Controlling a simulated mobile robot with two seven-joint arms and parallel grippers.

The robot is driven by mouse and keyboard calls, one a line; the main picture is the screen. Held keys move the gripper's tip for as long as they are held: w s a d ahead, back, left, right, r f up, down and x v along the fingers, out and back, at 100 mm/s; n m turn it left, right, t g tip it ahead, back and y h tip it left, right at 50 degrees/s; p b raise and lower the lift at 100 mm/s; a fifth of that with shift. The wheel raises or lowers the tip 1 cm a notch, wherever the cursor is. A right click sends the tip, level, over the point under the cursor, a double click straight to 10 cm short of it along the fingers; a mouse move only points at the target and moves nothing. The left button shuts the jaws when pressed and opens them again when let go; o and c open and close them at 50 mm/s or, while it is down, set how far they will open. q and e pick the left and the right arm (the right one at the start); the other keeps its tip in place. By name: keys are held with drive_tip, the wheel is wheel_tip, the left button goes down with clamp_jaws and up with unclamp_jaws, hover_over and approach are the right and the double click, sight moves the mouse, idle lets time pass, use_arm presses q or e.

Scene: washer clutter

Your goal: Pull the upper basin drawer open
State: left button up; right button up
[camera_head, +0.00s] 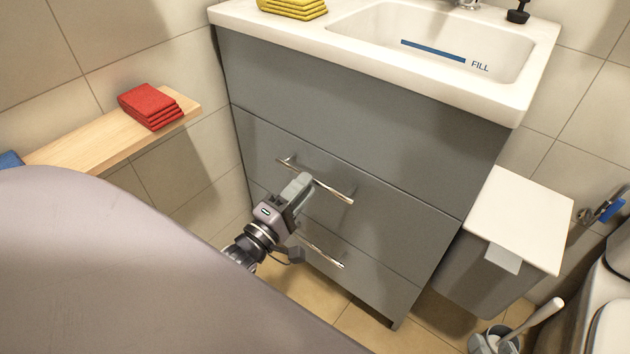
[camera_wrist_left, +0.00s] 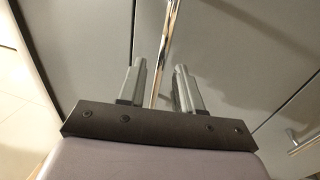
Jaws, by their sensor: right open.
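The upper basin drawer (camera_head: 400,222) is the grey front with the higher of two chrome bar handles, and it looks flush with the cabinet. Its handle (camera_head: 338,194) slants down to the right in the head view. My left gripper (camera_head: 303,183) is at this handle and hides part of it. In the left wrist view the handle (camera_wrist_left: 172,35) runs between the two fingers of my left gripper (camera_wrist_left: 162,75). The fingers are apart, with a gap visible on each side of the bar. My right gripper is not in view.
The lower drawer's handle (camera_head: 322,256) sits below. A white basin (camera_head: 520,90) with a yellow cloth stack (camera_head: 293,8) tops the cabinet. A wooden shelf (camera_head: 100,140) with red cloths (camera_head: 150,105) is at left. A lidded bin (camera_head: 520,220) stands close at right.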

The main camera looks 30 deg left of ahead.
use_arm(q)
drive_tip(key=shift+b+x, duration=0.3)
drive_tip(key=shift+x, duration=1.5)
use_arm(e)
drive_tip(key=shift+w+a+f+y, duration=0.1)
drive_tip(key=shift+w+a+y, duration=0.05)
drive_tip(key=shift+a+y, duration=0.2)
use_arm(q)
clamp_jaws()
drive_tip(key=shift+s, duration=0.1)
